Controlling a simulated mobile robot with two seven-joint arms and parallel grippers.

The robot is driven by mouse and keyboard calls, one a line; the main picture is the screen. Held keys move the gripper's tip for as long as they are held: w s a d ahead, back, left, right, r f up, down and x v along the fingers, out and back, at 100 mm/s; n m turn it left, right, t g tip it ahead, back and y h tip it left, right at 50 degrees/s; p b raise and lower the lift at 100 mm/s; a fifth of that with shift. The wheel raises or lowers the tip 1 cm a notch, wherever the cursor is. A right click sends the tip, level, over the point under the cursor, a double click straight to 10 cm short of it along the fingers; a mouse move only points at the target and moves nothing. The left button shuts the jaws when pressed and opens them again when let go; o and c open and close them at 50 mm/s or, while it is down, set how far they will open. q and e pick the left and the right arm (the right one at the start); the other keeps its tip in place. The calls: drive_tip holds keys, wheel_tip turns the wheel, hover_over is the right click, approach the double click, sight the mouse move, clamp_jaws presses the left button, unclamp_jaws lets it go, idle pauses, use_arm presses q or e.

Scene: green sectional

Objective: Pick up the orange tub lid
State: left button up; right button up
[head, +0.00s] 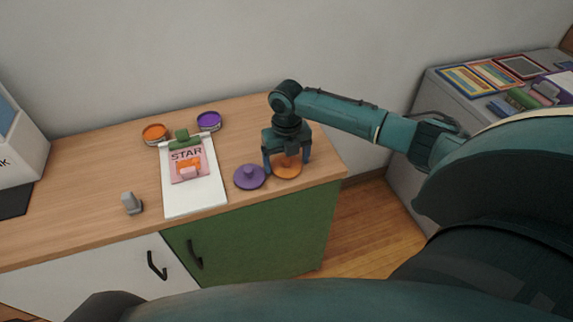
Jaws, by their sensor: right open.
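The orange tub lid (287,171) lies flat on the wooden cabinet top, near its right front corner. My right gripper (287,165) points down over it, open, with one finger at each side of the lid. The fingers and palm hide part of the lid's far side, and I cannot tell whether they touch it. A purple lid (249,177) with a knob lies just left of the orange lid, close to the left finger. My left gripper is not in view.
An orange tub (155,133) and a purple tub (208,121) stand at the back. A white clipboard (193,201) with a green clip and pink card lies mid-top. A small grey object (131,203) stands left. The right cabinet edge is close to the lid.

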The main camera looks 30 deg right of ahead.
drive_tip(key=c, duration=0.7)
drive_tip(key=shift+r, duration=0.15)
